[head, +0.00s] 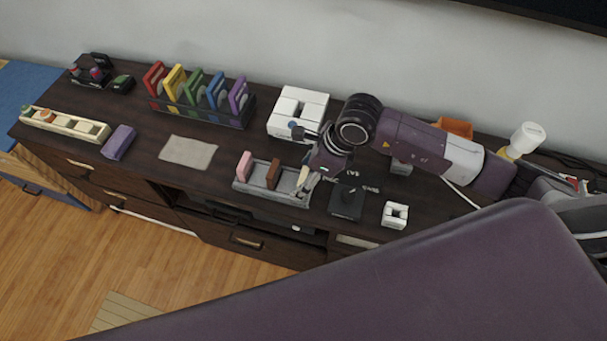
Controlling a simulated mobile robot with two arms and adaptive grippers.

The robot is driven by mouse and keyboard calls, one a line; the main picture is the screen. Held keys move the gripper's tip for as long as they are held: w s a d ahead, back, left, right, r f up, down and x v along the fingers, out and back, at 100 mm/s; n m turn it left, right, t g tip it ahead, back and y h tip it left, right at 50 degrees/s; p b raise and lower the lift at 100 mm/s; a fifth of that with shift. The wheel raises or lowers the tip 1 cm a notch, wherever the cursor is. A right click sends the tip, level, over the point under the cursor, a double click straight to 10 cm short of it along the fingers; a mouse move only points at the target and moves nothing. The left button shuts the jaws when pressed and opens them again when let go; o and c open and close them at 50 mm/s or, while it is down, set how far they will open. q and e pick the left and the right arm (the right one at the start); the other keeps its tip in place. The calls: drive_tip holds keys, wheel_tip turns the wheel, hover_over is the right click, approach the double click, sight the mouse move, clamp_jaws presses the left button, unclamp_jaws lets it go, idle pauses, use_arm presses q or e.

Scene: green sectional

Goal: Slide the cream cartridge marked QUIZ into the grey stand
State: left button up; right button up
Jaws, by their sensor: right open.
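The grey stand (278,193) lies on the dark cabinet top, near its front edge. A pink cartridge (244,166) stands upright at its left end and a brown cartridge (273,174) stands near its middle. A cream cartridge (303,177) stands at its right end, looking seated in the stand; its marking is too small to read, and my gripper partly hides it. My right gripper (310,184) reaches down from the right, open, with its fingers close beside the cream cartridge. Contact cannot be told. My left gripper is not in view.
A white device (297,111) and a black rack (205,112) of coloured cartridges stand behind. A grey cloth (188,152) lies left, with bare top around it.

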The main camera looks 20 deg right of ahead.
drive_tip(key=v, duration=1.1)
drive_tip(key=shift+d+r, duration=0.15)
drive_tip(key=shift+r, duration=0.15)
drive_tip(key=shift+s, duration=0.15)
